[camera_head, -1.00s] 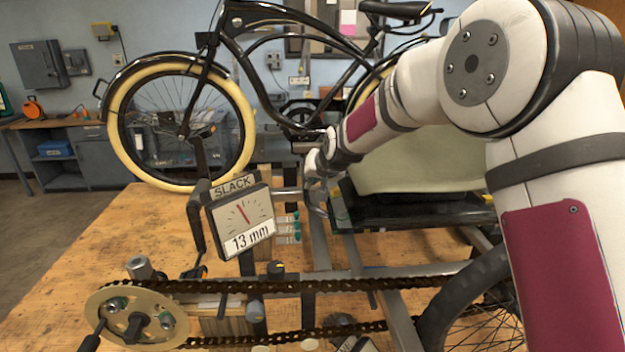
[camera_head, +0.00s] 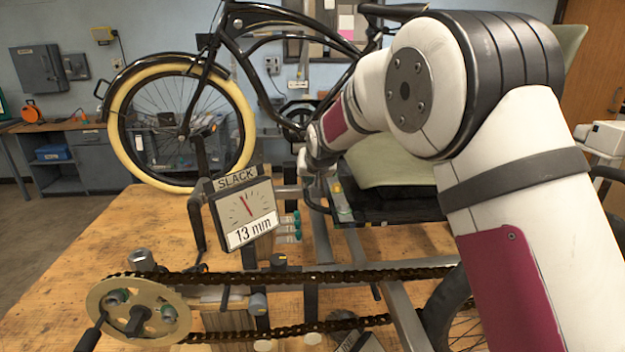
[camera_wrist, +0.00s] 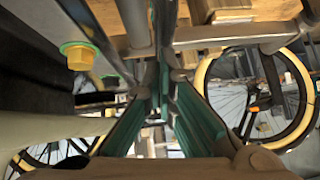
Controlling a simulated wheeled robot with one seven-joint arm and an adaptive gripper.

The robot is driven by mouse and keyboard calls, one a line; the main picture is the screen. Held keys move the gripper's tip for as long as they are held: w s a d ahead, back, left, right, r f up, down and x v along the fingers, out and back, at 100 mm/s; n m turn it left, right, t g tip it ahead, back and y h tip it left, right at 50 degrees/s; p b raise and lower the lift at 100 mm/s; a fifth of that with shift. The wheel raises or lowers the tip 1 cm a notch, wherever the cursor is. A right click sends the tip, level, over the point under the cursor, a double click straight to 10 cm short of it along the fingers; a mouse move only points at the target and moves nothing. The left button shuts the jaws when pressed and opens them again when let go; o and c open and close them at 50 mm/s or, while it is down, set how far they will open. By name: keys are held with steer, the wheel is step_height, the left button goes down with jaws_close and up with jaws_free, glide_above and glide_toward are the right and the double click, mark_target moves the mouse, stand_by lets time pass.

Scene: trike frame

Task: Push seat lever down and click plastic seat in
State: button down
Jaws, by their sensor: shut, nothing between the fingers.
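The pale green plastic seat (camera_head: 385,165) is on the trike frame, behind my arm, over a dark base (camera_head: 385,208). My arm hides part of it, and whether it is fully clicked in cannot be told. My gripper (camera_head: 309,182) is at the left front corner of the seat base, above a grey frame tube. It is shut and empty; its green-sided fingers (camera_wrist: 160,88) meet in the wrist view. A dark curved bar (camera_head: 316,207) is just below the fingers. I cannot tell whether it is the seat lever or whether the fingers touch it.
A slack gauge (camera_head: 246,215) reading 13 mm stands left of my gripper. A chain (camera_head: 300,284) and sprocket (camera_head: 137,310) run along the front. In the wrist view, a yellow bolt (camera_wrist: 78,56) sits beside the tubes. The left of the wooden table (camera_head: 110,230) is clear.

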steer(key=shift+a+f+n+h, duration=0.3)
steer(key=shift+a+f+h, duration=0.2)
steer(key=shift+f, duration=0.05)
steer(key=shift+s+a+f, duration=0.1)
steer(key=shift+a+f, duration=0.2)
steer(key=shift+f, duration=0.2)
steer(key=shift+s+a+f, duration=0.1)
steer(key=shift+a+f, duration=0.15)
steer(key=shift+f, duration=0.25)
steer(key=shift+f, duration=0.1)
